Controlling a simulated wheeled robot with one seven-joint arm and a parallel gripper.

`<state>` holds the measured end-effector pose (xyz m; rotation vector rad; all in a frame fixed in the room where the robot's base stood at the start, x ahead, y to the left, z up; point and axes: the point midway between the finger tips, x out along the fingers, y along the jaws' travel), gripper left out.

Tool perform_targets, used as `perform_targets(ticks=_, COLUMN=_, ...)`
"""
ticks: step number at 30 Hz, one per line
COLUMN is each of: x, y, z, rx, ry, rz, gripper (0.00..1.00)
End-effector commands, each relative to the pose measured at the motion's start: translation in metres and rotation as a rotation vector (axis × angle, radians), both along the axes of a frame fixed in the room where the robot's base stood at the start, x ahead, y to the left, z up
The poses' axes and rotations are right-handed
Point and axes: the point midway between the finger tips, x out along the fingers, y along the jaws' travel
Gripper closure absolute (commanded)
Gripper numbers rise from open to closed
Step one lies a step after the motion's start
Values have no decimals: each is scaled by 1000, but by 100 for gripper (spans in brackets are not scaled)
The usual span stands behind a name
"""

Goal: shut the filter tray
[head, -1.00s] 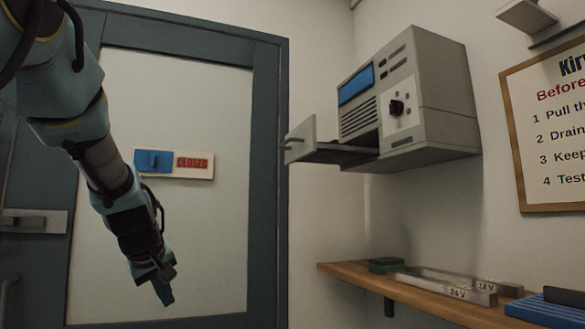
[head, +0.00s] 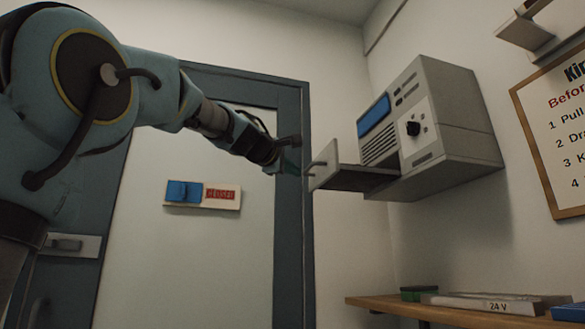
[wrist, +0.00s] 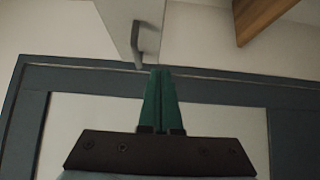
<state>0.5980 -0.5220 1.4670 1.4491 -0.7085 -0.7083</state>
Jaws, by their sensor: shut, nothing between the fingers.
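The filter tray (head: 352,178) is pulled out from the lower front of a grey wall-mounted unit (head: 452,122). Its light front plate with a bar handle (head: 317,170) faces left, toward my arm. In the wrist view the front plate (wrist: 118,18) and the dark handle (wrist: 138,42) show at the top, just beyond the fingertips. My gripper (head: 292,168) has its green fingers together with nothing between them. It is just left of the handle, at about its height. I cannot tell whether the fingertips touch the handle.
A grey-framed door (head: 292,240) with a blue slide sign (head: 184,192) stands behind my arm. A wooden shelf (head: 400,305) below the unit holds a grey 24 V bar (head: 480,302) and a green block (head: 419,293). A framed notice (head: 540,125) hangs at right.

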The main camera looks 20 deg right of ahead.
Motion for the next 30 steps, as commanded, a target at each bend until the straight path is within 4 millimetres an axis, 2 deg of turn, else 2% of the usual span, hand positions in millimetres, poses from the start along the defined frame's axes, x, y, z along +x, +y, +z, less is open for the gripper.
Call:
perform_targets(ticks=1, x=8, y=-10, z=3, rx=1, ry=3, rz=-3, gripper=100)
perform_targets(ticks=8, x=36, y=-47, z=3, rx=3, ry=1, rz=-3, gripper=100)
perform_targets(ticks=15, x=33, y=-78, z=2, rx=3, ry=1, rz=-1, gripper=100)
perform_targets(ticks=20, x=32, y=-85, z=0, rx=3, ry=-1, rz=0, gripper=100)
perform_targets(ticks=30, x=32, y=-86, z=-1, rx=3, ry=-1, rz=1, gripper=100)
